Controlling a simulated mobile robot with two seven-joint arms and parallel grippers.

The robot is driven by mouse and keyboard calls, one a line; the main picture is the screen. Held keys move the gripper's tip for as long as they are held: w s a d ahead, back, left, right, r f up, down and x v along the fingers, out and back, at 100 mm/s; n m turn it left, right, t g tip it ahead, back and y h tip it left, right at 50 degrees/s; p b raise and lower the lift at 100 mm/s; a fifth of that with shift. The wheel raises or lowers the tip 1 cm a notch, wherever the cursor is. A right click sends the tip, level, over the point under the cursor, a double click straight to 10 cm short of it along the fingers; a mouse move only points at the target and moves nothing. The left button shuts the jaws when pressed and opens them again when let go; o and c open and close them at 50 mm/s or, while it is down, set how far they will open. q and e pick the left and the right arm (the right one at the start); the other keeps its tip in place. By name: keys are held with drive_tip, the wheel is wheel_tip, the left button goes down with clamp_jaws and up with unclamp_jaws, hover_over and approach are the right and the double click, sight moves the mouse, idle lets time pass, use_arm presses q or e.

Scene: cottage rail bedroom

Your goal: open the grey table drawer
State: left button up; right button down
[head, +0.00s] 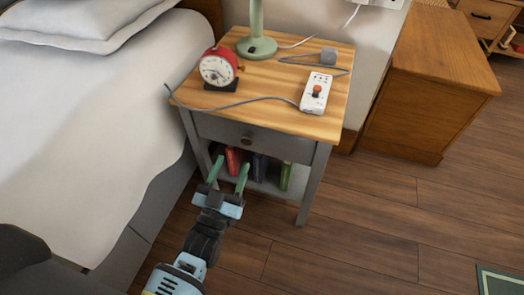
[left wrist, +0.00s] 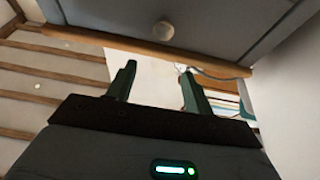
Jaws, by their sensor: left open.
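The grey table (head: 313,180) has a wooden top and a grey drawer (head: 285,146) just under it, which looks shut. A round dark knob (head: 247,140) sits in the middle of the drawer front. In the left wrist view, the drawer front (left wrist: 225,22) and knob (left wrist: 163,30) are at the top. My left gripper (head: 231,164) is open and empty, its green fingers apart. It is in front of the table, below and slightly left of the knob in the head view, and does not appear to touch it. My right gripper is not in view.
A red alarm clock (head: 218,69), a white power strip (head: 316,92) with cable and a green lamp (head: 257,46) stand on the top. Books (head: 259,168) are on the shelf below. The bed (head: 90,130) is close on the left; wooden floor (head: 360,220) is clear on the right.

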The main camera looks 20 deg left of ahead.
sight(246, 142)
use_arm(q)
drive_tip(key=w+b, duration=0.1)
drive_tip(key=w, duration=0.1)
drive_tip(key=w+b, duration=0.1)
drive_tip(key=w, duration=0.2)
drive_tip(key=w+f+b, duration=0.1)
drive_tip(key=w, duration=0.1)
drive_tip(key=shift+w+d+b, duration=0.15)
drive_tip(key=shift+d+b, duration=0.15)
drive_tip(key=shift+w+r, duration=0.35)
drive_tip(key=shift+w, duration=0.3)
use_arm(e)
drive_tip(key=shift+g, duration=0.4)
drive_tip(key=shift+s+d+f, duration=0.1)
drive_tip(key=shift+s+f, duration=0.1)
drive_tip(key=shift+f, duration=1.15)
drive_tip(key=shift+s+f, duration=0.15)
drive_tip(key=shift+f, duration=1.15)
use_arm(q)
drive_tip(key=shift+c, duration=0.4)
drive_tip(key=c, duration=0.7)
clamp_jaws()
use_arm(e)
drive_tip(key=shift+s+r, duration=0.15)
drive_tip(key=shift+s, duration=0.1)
